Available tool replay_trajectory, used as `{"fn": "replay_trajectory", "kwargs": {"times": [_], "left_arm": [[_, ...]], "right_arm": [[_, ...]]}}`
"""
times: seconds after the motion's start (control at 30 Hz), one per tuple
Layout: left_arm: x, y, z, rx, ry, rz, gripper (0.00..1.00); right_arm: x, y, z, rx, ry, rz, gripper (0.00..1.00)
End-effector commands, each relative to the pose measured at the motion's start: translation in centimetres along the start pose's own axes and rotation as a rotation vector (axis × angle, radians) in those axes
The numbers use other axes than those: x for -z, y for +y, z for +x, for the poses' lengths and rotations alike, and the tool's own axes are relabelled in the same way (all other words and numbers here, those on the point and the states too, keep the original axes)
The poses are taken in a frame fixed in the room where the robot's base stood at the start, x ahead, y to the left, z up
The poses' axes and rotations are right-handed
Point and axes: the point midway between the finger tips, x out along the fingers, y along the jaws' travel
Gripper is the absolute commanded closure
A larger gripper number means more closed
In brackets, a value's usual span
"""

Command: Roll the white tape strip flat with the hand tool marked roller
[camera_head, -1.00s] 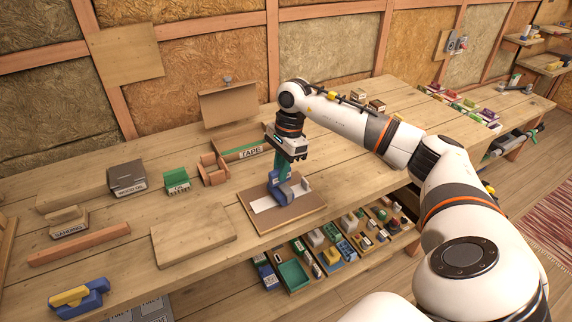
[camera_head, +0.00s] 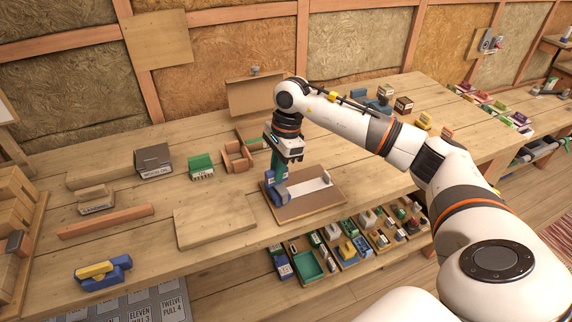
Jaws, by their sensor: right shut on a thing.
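My right gripper (camera_head: 283,152) points down over the workbench and is shut on the green handle of the roller tool (camera_head: 277,190). The tool's blue head rests at the left end of a brown board (camera_head: 330,207). The white tape strip (camera_head: 312,188) lies along that board, and most of it shows to the right of the tool. The tool's head hides the strip's left end. I cannot tell whether the strip is fully flat. My left gripper is not in view.
A wooden block (camera_head: 214,226) lies left of the board. A blue and yellow tool (camera_head: 101,271) lies at the front left. Bins of small parts sit below the bench's front edge.

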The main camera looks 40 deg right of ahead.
Motion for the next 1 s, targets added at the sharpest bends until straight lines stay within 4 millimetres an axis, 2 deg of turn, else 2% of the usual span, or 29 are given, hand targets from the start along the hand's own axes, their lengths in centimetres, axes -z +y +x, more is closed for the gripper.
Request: {"fn": "replay_trajectory", "kwargs": {"times": [0.37,1.0], "left_arm": [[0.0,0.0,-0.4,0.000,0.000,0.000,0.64],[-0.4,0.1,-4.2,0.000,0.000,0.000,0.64]], "right_arm": [[0.1,0.1,-0.6,-0.003,-0.001,0.001,1.00],[1.4,0.1,-6.9,-0.003,-0.001,0.001,1.00]]}}
